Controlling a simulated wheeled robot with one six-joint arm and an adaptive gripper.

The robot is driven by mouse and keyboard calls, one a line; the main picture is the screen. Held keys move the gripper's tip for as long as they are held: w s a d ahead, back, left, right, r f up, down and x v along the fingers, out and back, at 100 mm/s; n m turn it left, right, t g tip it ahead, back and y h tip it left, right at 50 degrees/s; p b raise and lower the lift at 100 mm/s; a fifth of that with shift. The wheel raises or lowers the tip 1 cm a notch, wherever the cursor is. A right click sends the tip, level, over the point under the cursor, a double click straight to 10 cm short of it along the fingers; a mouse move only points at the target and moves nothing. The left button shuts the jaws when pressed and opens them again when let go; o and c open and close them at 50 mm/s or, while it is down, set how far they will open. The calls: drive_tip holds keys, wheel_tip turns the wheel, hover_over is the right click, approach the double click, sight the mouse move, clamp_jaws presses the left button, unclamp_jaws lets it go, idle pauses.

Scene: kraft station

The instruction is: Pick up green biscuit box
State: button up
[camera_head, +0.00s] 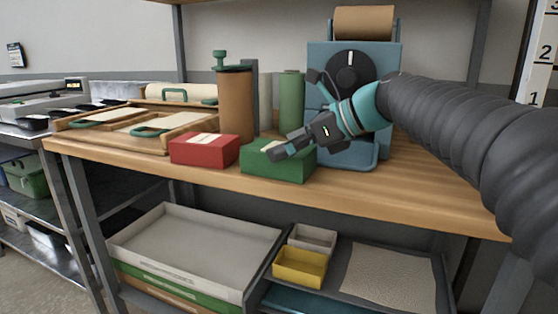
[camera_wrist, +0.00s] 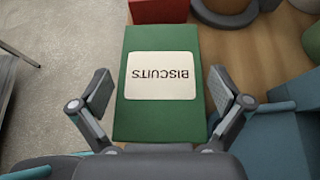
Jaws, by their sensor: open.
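The green biscuit box (camera_head: 290,169) stands near the front edge of the wooden bench in the head view. In the wrist view the green box (camera_wrist: 160,119) lies lengthwise below my gripper, with a white label reading BISCUITS upside down. My gripper (camera_wrist: 163,90) is open, with one finger on each side of the box and a visible gap on both sides. In the head view my gripper (camera_head: 280,146) is over the box and hides part of its top and label. I cannot tell the exact height between the fingers and the box.
A red box (camera_head: 204,149) stands just left of the green one. Behind are a brown cylinder (camera_head: 235,104), a green cylinder (camera_head: 291,101) and a blue machine (camera_head: 393,62) close on the right. Wooden frames (camera_head: 75,122) lie at the left. The bench (camera_head: 420,185) front right is clear.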

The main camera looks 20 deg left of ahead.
drive_tip(key=shift+a+f, duration=0.35)
drive_tip(key=shift+a, duration=0.25)
drive_tip(key=c, duration=1)
drive_tip(key=shift+c, duration=0.4)
drive_tip(key=shift+r, duration=0.15)
